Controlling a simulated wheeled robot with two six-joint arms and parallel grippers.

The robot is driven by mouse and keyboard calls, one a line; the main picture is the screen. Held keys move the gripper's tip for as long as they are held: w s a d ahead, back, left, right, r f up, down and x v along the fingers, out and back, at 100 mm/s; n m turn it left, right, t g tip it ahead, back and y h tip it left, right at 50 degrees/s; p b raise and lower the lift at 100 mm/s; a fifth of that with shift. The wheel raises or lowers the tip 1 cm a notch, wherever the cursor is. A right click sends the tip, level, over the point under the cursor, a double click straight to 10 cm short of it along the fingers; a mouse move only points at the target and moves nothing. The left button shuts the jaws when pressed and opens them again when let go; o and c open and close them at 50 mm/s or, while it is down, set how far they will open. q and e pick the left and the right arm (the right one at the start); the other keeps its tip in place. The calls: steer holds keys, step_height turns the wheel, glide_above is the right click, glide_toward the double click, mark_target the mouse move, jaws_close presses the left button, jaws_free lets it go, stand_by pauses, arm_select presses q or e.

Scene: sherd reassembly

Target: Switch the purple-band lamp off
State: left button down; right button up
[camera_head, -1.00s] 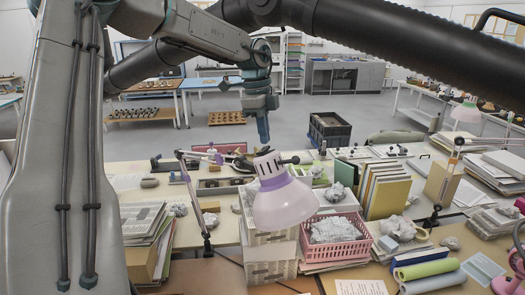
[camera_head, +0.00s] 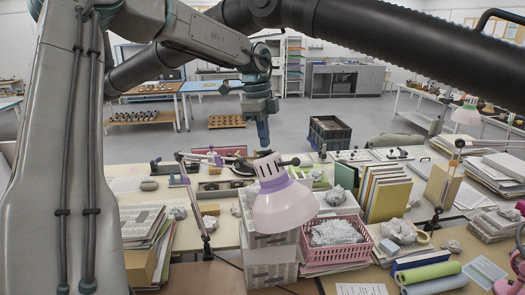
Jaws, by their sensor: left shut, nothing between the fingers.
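The purple-band lamp (camera_head: 283,208) stands in front of me, a pale lilac shade with a purple band (camera_head: 272,184) near its top and a white cap (camera_head: 266,166) above. A dark knob sticks out to the right of the cap. Its jointed arm (camera_head: 194,205) rises on the left. I cannot tell whether it is lit. My left gripper (camera_head: 264,146) points down, shut and empty, with its tip at the top of the cap. Whether it touches the cap or sits just behind it is unclear. My right gripper is not in view.
A pink basket (camera_head: 333,258) of crumpled paper stands right of the shade, and white drawers (camera_head: 270,262) are below it. Upright folders (camera_head: 387,192) stand farther right. A second lamp (camera_head: 467,114) is at the far right. Stacked papers (camera_head: 147,225) lie at left.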

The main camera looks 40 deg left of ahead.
arm_select(q)
step_height(320, 180, up, 6)
steer(key=p, duration=0.3)
steer(key=shift+r, duration=0.25)
stand_by(0.6)
